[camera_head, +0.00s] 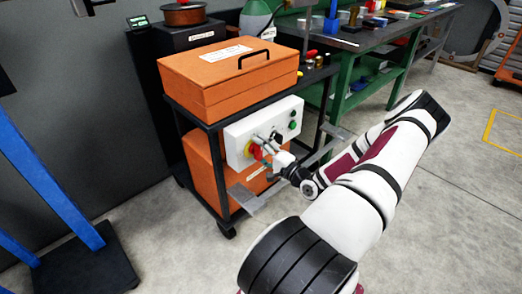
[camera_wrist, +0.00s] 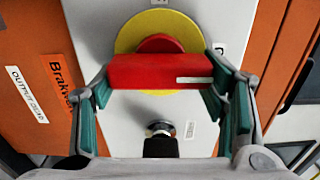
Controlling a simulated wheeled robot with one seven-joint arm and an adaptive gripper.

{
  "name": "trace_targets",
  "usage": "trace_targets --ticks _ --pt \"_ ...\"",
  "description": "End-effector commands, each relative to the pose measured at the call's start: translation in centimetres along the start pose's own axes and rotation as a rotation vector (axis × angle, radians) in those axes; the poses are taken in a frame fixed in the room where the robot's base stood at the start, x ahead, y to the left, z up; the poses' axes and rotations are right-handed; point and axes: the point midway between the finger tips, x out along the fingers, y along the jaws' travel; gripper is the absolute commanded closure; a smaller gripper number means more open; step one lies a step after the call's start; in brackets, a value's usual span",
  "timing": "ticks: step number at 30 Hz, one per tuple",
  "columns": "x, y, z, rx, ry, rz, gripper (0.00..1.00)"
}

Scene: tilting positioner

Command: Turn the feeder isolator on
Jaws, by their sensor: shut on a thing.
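The feeder isolator is a red handle (camera_wrist: 150,72) on a round yellow plate (camera_wrist: 165,20), on the front of a white control box (camera_head: 240,133). In the wrist view the handle's red bar lies almost level across the picture, with a small pale label near its right end. My gripper (camera_wrist: 160,80) has one green-padded finger at each end of the bar and is shut on it. In the head view the red handle (camera_head: 256,152) shows at the box's lower left, partly hidden by my gripper (camera_head: 270,158).
A black knob or plug (camera_wrist: 160,142) sticks out of the panel below the handle. Green buttons (camera_head: 292,125) sit at the box's right. An orange case (camera_head: 225,70) tops the black cart.

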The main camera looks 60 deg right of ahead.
Motion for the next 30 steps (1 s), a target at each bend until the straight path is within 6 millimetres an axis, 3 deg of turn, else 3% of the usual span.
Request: trace_targets --ticks 4,5,7,20,23,30 --pt "0.0 0.1 -0.1 0.002 0.004 0.001 0.62" --pt "0.0 0.1 -0.1 0.002 0.004 0.001 0.29" --pt "0.0 0.1 -0.1 0.002 0.004 0.001 0.14" --pt "-0.5 0.0 -0.1 0.000 0.002 0.001 0.13" --pt "-1.7 0.0 -0.1 0.000 0.003 0.002 0.13" --pt "-6.6 0.0 -0.2 -0.001 0.004 0.002 0.13"
